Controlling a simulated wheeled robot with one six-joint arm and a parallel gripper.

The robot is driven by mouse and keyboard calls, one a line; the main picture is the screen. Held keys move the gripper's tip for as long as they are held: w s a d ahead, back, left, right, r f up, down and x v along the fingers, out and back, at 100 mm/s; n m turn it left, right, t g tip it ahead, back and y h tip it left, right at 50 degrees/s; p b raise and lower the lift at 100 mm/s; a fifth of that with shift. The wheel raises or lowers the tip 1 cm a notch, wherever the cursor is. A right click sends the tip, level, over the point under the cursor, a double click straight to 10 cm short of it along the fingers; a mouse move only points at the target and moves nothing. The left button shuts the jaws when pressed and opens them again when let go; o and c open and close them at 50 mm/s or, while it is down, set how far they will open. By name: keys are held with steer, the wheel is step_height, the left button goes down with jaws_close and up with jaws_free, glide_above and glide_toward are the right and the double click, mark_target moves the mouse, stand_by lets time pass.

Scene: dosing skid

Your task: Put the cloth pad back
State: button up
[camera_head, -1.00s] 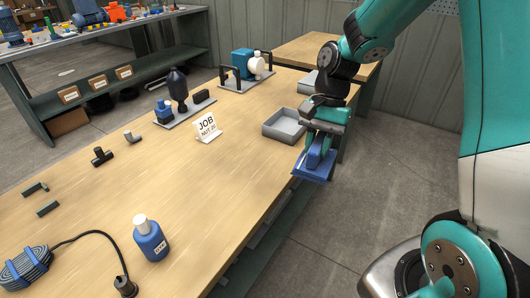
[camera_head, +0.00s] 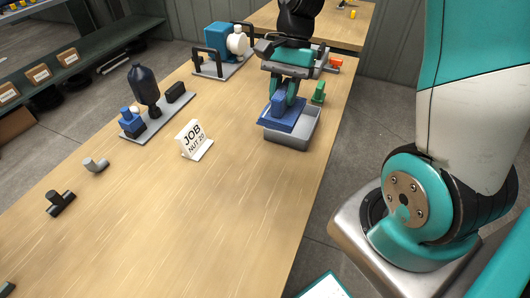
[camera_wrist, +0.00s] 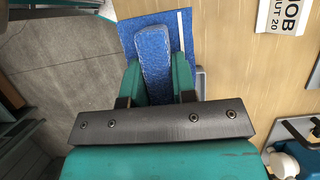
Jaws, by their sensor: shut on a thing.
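The cloth pad (camera_head: 285,122) is a flat blue pad with a raised blue grip block on top. My gripper (camera_head: 283,92) is shut on that block, its green fingers on either side. The pad is over the open grey tray (camera_head: 290,139) near the table's right edge, slightly tilted. I cannot tell whether it touches the tray. In the wrist view the pad (camera_wrist: 128,38) lies beyond my gripper (camera_wrist: 157,80), and a bit of the tray's grey rim shows to the right of the fingers.
A white job sign (camera_head: 194,139) stands left of the tray. Behind it are a dark bottle fixture (camera_head: 145,90) and a blue pump (camera_head: 217,52). A green piece (camera_head: 319,92) is close right of my gripper.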

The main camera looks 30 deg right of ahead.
steer(key=f, duration=0.6)
steer(key=f+b, duration=0.1)
steer(key=f, duration=1.3)
steer(key=shift+w, duration=0.25)
steer(key=o, duration=0.9)
steer(key=shift+f+b, duration=0.1)
steer(key=shift+b, duration=0.2)
steer(key=v, duration=1.2)
steer(key=a+r+n, duration=0.2)
steer(key=a+r, duration=0.1)
steer(key=s+a+r+n, duration=0.1)
steer(key=a+r, duration=0.1)
steer(key=shift+s+a+n+t, duration=0.1)
steer(key=shift+a+n+t, duration=0.05)
steer(key=shift+n+t, duration=0.15)
steer(key=s+a+r+n+t, duration=0.1)
steer(key=s+a+r+n, duration=0.4)
steer(key=s+a+n, duration=0.2)
steer(key=s+a+r+n, duration=0.5)
steer(key=s+a+n, duration=0.2)
steer(key=s, duration=0.2)
steer(key=shift+r+n+t+y, duration=0.3)
steer(key=shift+r+n+t, duration=0.1)
steer(key=shift+s, duration=0.1)
